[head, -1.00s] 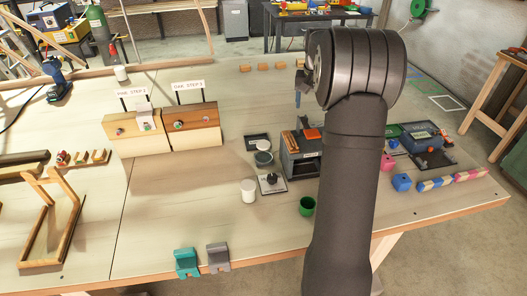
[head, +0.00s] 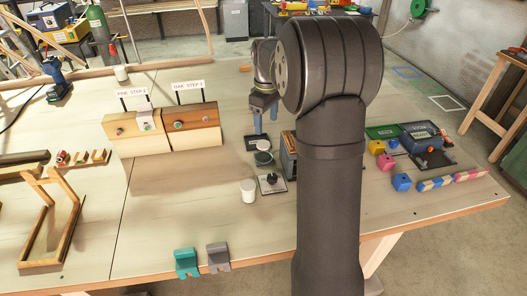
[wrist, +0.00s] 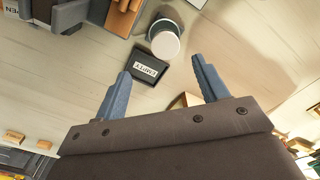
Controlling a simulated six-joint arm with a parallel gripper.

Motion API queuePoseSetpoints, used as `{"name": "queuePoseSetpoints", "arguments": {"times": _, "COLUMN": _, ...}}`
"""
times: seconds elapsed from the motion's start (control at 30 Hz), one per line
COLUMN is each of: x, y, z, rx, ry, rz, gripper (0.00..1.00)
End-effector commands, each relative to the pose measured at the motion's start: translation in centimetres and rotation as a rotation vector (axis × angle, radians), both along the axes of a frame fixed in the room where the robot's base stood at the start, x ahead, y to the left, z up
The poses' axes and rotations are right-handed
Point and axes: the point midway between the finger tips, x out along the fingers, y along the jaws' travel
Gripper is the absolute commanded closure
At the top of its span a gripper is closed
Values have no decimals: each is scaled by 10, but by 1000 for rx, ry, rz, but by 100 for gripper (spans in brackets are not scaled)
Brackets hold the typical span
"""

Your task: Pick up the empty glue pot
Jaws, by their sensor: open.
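My gripper (head: 265,122) is open and empty above the bench, just behind a small dark tray (head: 257,142). In the wrist view the tray (wrist: 148,68) reads EMPTY and lies between and beyond my fingertips (wrist: 161,67). A round grey pot with a pale top (head: 263,157) stands at the tray's front side, apart from my fingers. It also shows in the wrist view (wrist: 165,40). A white pot (head: 248,190) stands nearer the front. No label on either pot is readable, so I cannot tell which is empty.
Two step blocks, pine (head: 135,133) and oak (head: 192,128), stand left of my gripper. A black-knobbed plate (head: 271,183) lies right of the white pot. My arm hides part of a grey box (head: 288,155). The front middle bench is largely clear.

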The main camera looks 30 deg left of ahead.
Motion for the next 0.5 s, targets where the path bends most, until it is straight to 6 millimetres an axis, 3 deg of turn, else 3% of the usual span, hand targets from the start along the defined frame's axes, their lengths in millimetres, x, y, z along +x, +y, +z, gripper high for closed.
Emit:
{"name": "queuePoseSetpoints", "arguments": {"times": 0.2, "x": -1, "y": 0, "z": -44, "rx": -1, "ry": 2, "rz": -1, "gripper": 33}}
{"name": "queuePoseSetpoints", "arguments": {"times": 0.5, "x": -2, "y": 1, "z": -68, "rx": -1, "ry": 1, "rz": -1, "gripper": 33}}
